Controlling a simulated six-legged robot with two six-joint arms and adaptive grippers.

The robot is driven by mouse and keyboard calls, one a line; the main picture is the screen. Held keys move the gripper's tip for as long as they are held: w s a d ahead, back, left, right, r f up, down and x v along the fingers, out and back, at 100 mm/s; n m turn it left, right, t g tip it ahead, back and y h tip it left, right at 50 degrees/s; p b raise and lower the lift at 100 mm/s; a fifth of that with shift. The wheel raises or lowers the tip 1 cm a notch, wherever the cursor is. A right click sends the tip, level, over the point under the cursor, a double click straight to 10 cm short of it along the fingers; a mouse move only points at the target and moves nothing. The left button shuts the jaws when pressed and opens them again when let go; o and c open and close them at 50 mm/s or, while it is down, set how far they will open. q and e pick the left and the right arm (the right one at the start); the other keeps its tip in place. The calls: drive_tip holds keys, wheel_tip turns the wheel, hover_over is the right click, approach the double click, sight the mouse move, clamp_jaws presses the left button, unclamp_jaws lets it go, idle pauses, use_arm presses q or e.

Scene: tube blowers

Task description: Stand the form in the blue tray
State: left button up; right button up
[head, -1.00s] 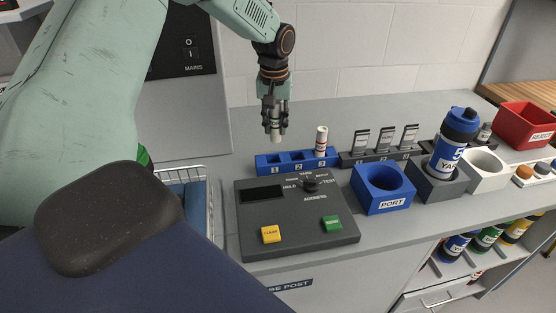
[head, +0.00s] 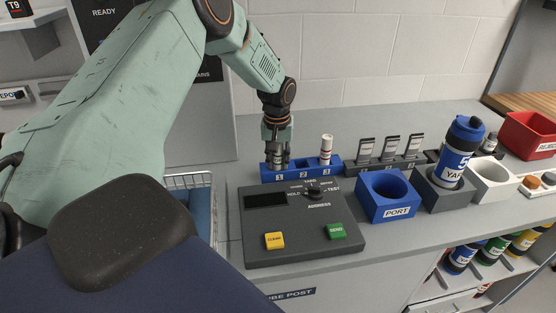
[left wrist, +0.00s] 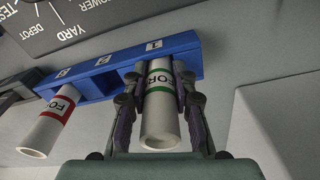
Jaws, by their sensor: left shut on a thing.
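The blue tray (head: 304,172) has numbered slots and stands behind the grey control box. It crosses the left wrist view (left wrist: 104,67). My left gripper (head: 278,161) is low over slot 1 at the tray's left end in the head view. In the left wrist view my left gripper (left wrist: 160,110) is shut on a white rolled form (left wrist: 160,124) with a green band. The form's far end is at slot 1; its exact depth in the slot cannot be told. A second form with a red band (head: 326,149) stands in slot 3, also in the wrist view (left wrist: 50,127). Slot 2 looks empty. My right gripper is not in view.
The control box (head: 300,225) is in front of the tray. A black rack with upright cards (head: 390,150) stands to its right. The blue port holder (head: 388,197), a blue bottle (head: 461,149) in a grey holder and a red bin (head: 530,135) are farther right.

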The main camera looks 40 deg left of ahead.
use_arm(q)
drive_tip(key=shift+w+a+f, duration=0.1)
drive_tip(key=shift+a+f, duration=0.1)
drive_tip(key=shift+d+f, duration=0.1)
drive_tip(key=shift+s+d+f, duration=0.15)
drive_tip(key=shift+s+f, duration=0.2)
drive_tip(key=shift+s, duration=0.1)
drive_tip(key=o, duration=0.5)
drive_tip(key=shift+c, duration=0.2)
drive_tip(key=o, duration=0.3)
drive_tip(key=shift+w+f, duration=0.15)
drive_tip(key=shift+o, duration=0.3)
drive_tip(key=shift+w+f, duration=0.15)
drive_tip(key=shift+r, duration=0.2)
